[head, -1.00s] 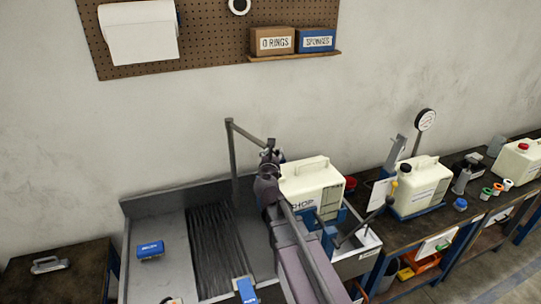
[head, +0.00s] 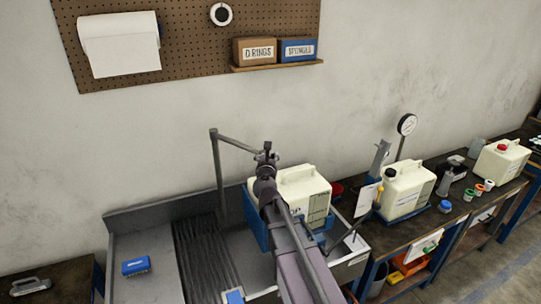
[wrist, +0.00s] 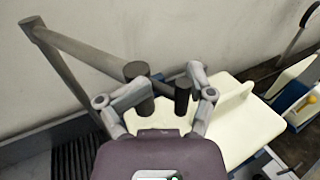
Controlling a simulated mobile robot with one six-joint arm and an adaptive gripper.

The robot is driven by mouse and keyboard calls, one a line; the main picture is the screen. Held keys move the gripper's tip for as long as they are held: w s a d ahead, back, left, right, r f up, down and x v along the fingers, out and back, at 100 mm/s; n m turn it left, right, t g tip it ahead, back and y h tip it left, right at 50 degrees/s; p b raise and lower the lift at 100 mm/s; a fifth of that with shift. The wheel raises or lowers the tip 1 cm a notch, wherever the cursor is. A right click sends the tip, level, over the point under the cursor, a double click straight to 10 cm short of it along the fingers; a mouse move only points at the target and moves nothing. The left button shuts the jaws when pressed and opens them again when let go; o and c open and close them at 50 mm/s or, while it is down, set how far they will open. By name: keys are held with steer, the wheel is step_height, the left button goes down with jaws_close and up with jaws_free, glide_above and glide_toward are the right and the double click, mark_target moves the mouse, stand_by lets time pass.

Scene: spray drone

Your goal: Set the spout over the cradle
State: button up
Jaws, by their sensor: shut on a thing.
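The spout (head: 236,140) is a thin grey pipe that runs rightward from the top of an upright post behind the sink. It crosses the wrist view from the upper left (wrist: 80,52). My gripper (head: 267,152) is shut at its free end, around dark upright stubs there; the exact contact is partly hidden. The blue cradle (head: 255,232) stands in the sink, partly behind my arm. A cream tank (head: 305,184) with a top handle sits in it. The spout's end shows near the tank's upper left; I cannot tell whether it is over the tank's opening.
The sink (head: 140,222) has a ribbed drainboard and a blue sponge-like block (head: 136,266) at left. On the bench to the right stand a second jug (head: 408,190), a gauge (head: 407,125) and small caps. A white sheet (head: 367,199) leans beside the tank.

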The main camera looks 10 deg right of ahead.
steer(key=shift+d, duration=0.15)
steer(key=shift+s, duration=0.1)
steer(key=shift+s+f, duration=0.1)
steer(key=shift+s, duration=0.4)
steer(key=v, duration=0.6)
steer(key=shift+a, duration=0.3)
steer(key=shift+s, duration=0.1)
